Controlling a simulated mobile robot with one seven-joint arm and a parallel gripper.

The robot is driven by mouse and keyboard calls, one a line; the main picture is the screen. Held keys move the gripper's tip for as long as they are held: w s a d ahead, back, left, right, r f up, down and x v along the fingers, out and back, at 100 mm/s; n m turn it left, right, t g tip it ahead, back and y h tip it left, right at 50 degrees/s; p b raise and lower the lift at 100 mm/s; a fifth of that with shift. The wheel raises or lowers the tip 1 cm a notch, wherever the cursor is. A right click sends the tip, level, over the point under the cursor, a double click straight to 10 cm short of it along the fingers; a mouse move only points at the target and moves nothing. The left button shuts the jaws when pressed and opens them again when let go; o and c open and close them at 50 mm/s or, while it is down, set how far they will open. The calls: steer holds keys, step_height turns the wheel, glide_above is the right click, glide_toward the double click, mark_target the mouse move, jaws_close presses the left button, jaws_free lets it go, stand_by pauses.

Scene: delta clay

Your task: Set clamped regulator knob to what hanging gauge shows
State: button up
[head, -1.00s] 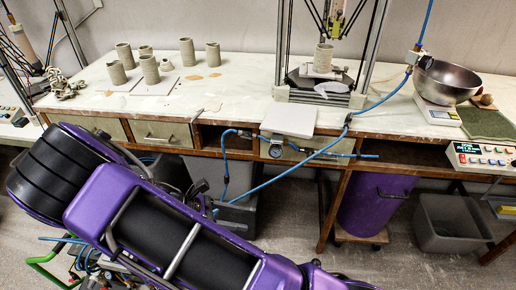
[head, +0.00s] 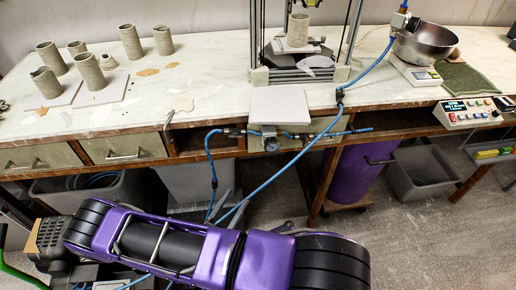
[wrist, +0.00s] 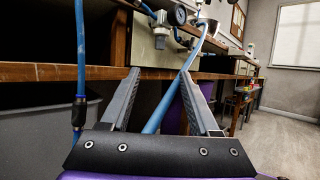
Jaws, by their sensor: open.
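A round pressure gauge (head: 271,144) with a pale face sits at the bench's front edge, below the white board. Its reading is too small to make out. In the wrist view the gauge (wrist: 180,15) shows at the top, beside a pale regulator body (wrist: 160,28) with a darker small part under it; I cannot tell for sure that this is the knob. My gripper (wrist: 158,74) is open and empty, its two grey fingers apart. It is below and in front of the regulator, not touching it.
Blue hoses (head: 292,160) run along the bench front and droop past my arm; one (wrist: 158,110) passes behind the fingers. The wooden bench edge (wrist: 60,72) crosses the wrist view. A purple bin (head: 350,178) and grey tubs (head: 425,170) stand underneath. Clay cylinders (head: 88,70) stand on top.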

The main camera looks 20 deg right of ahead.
steer(key=p+x, duration=0.1)
steer(key=x, duration=1.6)
steer(key=shift+r, duration=0.2)
steer(key=shift+w+d, duration=0.1)
jaws_close()
